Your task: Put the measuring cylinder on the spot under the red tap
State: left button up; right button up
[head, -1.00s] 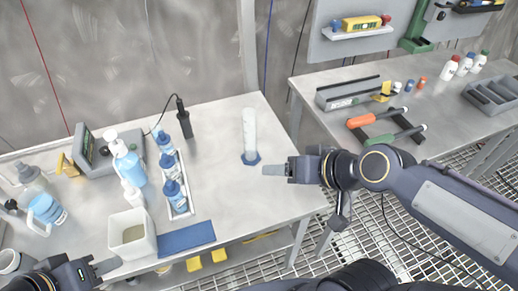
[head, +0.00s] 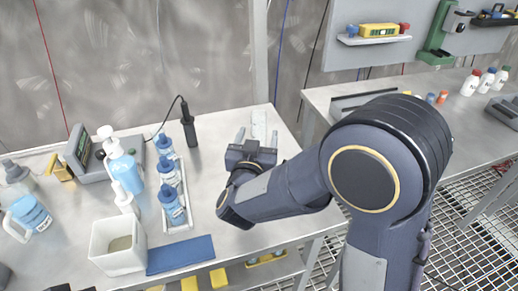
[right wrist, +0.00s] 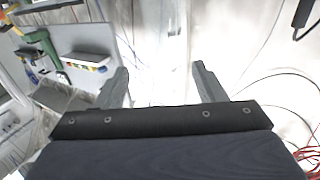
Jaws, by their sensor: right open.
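The clear measuring cylinder (head: 259,122) stands upright near the back right of the left bench; its lower part and base are hidden behind my right gripper (head: 257,137). The gripper is open, with a finger on each side of the cylinder in the head view. In the right wrist view the see-through cylinder (right wrist: 160,35) appears between and beyond the open fingers (right wrist: 160,78). I cannot tell whether they touch it. Only a dark sliver of my left arm shows at the bottom left edge of the head view. No red tap or spot under it is visible.
Left of the gripper are a white rack (head: 180,214) of blue bottles, a black handheld device (head: 189,127), a white square container (head: 107,254) and a blue mat (head: 180,254). A second bench (head: 460,135) stands at right across a gap.

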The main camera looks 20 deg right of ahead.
aim_at(258, 128)
jog(key=x, duration=0.5)
jog(key=shift+w, duration=0.5)
grip_shut()
